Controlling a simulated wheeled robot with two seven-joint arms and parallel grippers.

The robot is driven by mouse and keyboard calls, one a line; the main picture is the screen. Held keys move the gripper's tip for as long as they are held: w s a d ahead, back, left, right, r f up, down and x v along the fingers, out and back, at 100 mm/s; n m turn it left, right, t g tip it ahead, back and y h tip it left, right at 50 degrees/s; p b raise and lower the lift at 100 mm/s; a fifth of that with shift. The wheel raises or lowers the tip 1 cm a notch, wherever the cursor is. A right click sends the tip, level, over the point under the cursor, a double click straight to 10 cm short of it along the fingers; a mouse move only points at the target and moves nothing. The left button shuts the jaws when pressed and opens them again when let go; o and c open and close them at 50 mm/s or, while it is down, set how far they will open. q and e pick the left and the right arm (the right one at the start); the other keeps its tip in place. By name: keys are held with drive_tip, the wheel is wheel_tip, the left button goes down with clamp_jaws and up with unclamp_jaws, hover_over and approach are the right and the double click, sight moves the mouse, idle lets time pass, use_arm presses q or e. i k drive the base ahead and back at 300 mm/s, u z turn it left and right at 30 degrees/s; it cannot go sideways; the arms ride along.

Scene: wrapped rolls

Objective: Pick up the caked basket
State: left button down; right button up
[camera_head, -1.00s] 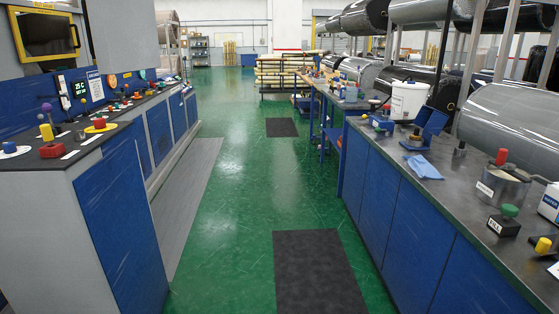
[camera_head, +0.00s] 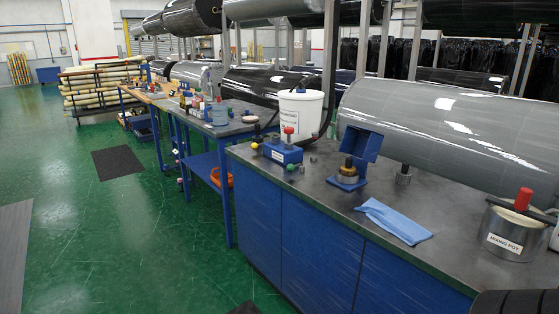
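No object is plainly readable as a caked basket. On the right-hand bench, a small blue box with its lid raised (camera_head: 359,145) has a round brass-coloured piece with a dark top (camera_head: 347,172) at its front; I cannot tell if this is the basket. A metal pot labelled "MIXING POT" (camera_head: 510,238), with a red-topped handle, stands at the right end. An orange container (camera_head: 220,178) sits on the lower shelf of the blue table. No gripper fingers show.
A blue cloth (camera_head: 394,220) lies on the bench top (camera_head: 290,190). A white bucket (camera_head: 300,112) and a blue button box (camera_head: 281,152) stand further back. Large wrapped rolls (camera_head: 450,125) lie behind. A dark ribbed part enters at lower right.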

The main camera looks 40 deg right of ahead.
sight(348, 169)
drive_tip(key=z, duration=0.1)
drive_tip(key=i, duration=1.2)
drive_tip(key=z, duration=1.55)
